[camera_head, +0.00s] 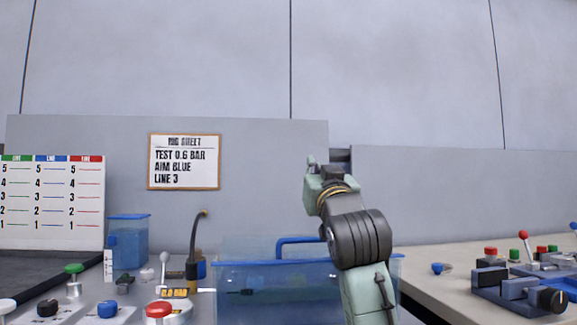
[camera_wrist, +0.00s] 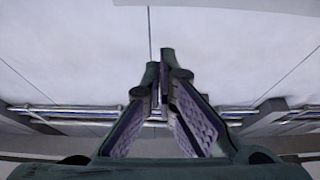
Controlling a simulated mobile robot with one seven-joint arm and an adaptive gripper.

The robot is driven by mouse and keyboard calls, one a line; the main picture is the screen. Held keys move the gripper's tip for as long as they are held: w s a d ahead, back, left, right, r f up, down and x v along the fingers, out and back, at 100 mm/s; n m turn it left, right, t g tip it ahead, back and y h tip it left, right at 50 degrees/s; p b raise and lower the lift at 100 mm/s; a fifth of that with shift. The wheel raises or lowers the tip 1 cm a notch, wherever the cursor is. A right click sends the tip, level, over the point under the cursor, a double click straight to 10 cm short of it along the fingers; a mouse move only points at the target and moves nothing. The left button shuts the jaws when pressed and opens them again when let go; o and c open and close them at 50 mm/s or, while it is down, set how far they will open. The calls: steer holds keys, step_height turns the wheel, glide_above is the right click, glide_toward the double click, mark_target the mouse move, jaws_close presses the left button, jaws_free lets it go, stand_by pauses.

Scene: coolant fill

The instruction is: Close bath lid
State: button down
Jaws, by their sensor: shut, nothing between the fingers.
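The bath (camera_head: 225,295) is a clear blue-tinted tank with a blue rim, low in the middle of the head view. A see-through panel (camera_head: 245,247), seemingly the lid, rises behind the rim, with a blue bar handle (camera_head: 298,240) on it. How far it stands open I cannot tell. My arm covers the right part of the bath and of the handle. My gripper (camera_head: 322,172) is above the bath, pointing up and away, apart from the handle. In the wrist view my gripper (camera_wrist: 161,62) has its fingers together with nothing between them; no lid shows there.
Left of the bath are a blue-capped container (camera_head: 128,243), a curved dark hose (camera_head: 197,232), a red button (camera_head: 159,309) and a green knob (camera_head: 74,269). A right-hand bench holds a control block (camera_head: 518,292). A grey panel (camera_head: 255,190) with a sign (camera_head: 184,161) stands behind.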

mark_target(322, 262)
steer(key=s+f+t+b, duration=0.1)
steer(key=f+b, duration=0.1)
steer(key=f, duration=0.2)
steer(key=s+f+t+b, duration=0.1)
steer(key=s+f+b, duration=0.1)
steer(key=f+b, duration=0.1)
steer(key=s+d+f+t+b, duration=0.1)
steer(key=f+b, duration=0.2)
steer(key=f, duration=0.2)
steer(key=shift+s+t+y, duration=0.35)
steer(key=shift+t+y, duration=0.05)
steer(key=shift+s+f+b, duration=0.15)
steer(key=shift+f+b, duration=0.4)
steer(key=shift+f, duration=0.2)
steer(key=shift+f, duration=0.1)
